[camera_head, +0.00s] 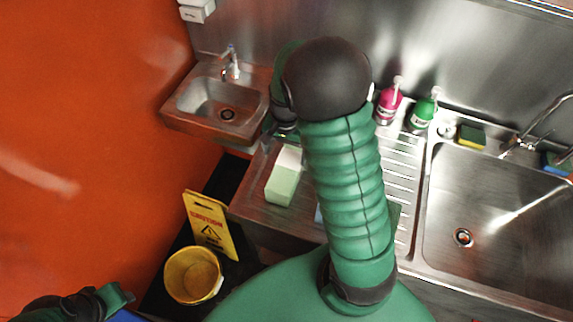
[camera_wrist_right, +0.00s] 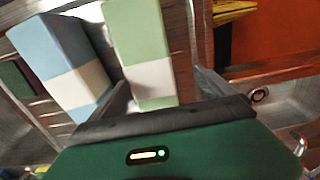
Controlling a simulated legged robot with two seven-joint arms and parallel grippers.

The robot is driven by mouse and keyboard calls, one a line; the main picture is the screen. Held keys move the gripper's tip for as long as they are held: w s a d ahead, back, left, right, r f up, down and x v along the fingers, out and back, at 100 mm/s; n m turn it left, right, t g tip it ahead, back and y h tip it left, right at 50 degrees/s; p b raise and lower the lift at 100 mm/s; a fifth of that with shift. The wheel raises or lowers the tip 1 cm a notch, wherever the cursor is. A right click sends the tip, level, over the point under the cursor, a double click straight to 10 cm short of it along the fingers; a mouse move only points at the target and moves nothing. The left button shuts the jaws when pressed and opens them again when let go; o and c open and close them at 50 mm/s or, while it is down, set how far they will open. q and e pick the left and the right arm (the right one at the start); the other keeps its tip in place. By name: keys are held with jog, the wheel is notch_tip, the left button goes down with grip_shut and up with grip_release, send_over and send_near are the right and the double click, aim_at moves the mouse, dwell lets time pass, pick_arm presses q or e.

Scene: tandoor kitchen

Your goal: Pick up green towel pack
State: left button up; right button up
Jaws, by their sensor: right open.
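The green towel pack (camera_head: 283,185) is a pale green and white block on the steel drainboard, just left of my right arm in the head view. In the right wrist view the green towel pack (camera_wrist_right: 150,30) lies between the two fingers of my right gripper (camera_wrist_right: 164,88), which is open. I cannot tell whether either finger touches it. In the head view the right gripper (camera_head: 285,128) is mostly hidden behind my own arm. Part of my left arm's end (camera_head: 115,298) shows at the bottom left; its jaws are unclear.
A blue and white pack (camera_wrist_right: 50,45) lies beside the green one, with a dark green block (camera_wrist_right: 17,82) further left. A small sink (camera_head: 220,103), pink bottle (camera_head: 388,104), green bottle (camera_head: 421,115) and large sink (camera_head: 480,200) surround the drainboard. A yellow bucket (camera_head: 193,276) stands below.

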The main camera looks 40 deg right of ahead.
aim_at(293, 163)
jog(key=s+f, duration=0.2)
jog(key=shift+s+d+f, duration=0.15)
jog(key=shift+s+d, duration=0.05)
jog(key=shift+s, duration=0.2)
notch_tip(293, 163, down, 2)
jog(key=shift+d+f, duration=0.1)
jog(key=shift+d, duration=0.05)
jog(key=w+f, duration=0.1)
jog(key=w+d+f, duration=0.1)
jog(key=w, duration=0.1)
jog(key=shift+f, duration=0.4)
jog(key=shift+s+a+r, duration=0.1)
jog(key=shift+a+r, duration=0.05)
jog(key=shift+c, duration=0.2)
jog(key=shift+s+a+r, duration=0.35)
jog(key=shift+s+r, duration=0.1)
jog(key=shift+s, duration=0.25)
jog(key=c, duration=0.5)
jog(key=shift+s+a+r, duration=0.1)
jog(key=shift+s+a, duration=0.05)
jog(key=shift+c, duration=2.2)
jog(key=shift+w+f, duration=0.2)
jog(key=shift+w, duration=0.15)
jog(key=c, duration=0.5)
pick_arm(q)
jog(key=shift+s+d+r, duration=0.45)
jog(key=shift+s+d, duration=0.05)
pick_arm(e)
jog(key=shift+d, duration=0.2)
jog(key=c, duration=0.3)
